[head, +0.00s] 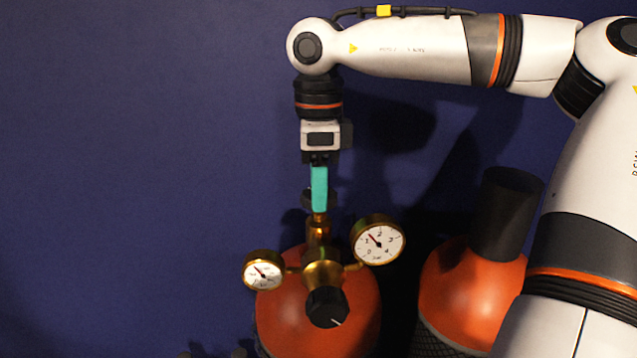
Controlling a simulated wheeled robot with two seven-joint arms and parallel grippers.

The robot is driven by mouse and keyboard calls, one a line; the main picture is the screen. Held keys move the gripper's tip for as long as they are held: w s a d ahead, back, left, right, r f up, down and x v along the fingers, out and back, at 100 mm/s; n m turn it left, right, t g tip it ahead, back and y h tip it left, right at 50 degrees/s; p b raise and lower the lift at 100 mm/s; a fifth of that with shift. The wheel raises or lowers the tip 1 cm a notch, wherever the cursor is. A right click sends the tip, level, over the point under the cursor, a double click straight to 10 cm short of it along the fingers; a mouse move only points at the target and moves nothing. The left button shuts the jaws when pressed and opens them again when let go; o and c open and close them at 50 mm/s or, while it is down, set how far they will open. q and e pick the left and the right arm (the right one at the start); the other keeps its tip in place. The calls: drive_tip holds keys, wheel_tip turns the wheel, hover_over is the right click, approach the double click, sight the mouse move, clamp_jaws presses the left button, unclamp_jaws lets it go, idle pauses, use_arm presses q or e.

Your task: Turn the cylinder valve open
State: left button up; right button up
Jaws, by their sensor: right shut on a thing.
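An orange gas cylinder (363,318) stands upright at the lower middle of the head view. A brass regulator with a left gauge (264,275), a right gauge (378,240) and a black knob (327,307) is mounted at its top. The cylinder valve's dark handwheel (306,200) sits above the brass stem (319,230), mostly hidden behind a finger. My right gripper (319,195) points straight down from above, its teal finger in front of the handwheel. It is shut on the handwheel. My left gripper is not in view.
A second orange cylinder (468,290) with a black cap (505,212) stands to the right, partly behind my right arm. A plain dark blue wall (130,150) is behind everything. The space left of the regulator is clear.

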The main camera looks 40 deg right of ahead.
drive_tip(key=n, duration=0.6)
drive_tip(key=shift+r+n+p, duration=0.15)
drive_tip(key=shift+n+p, duration=0.15)
drive_tip(key=n, duration=0.6)
idle(0.4)
drive_tip(key=o, duration=1)
drive_tip(key=shift+c, duration=0.2)
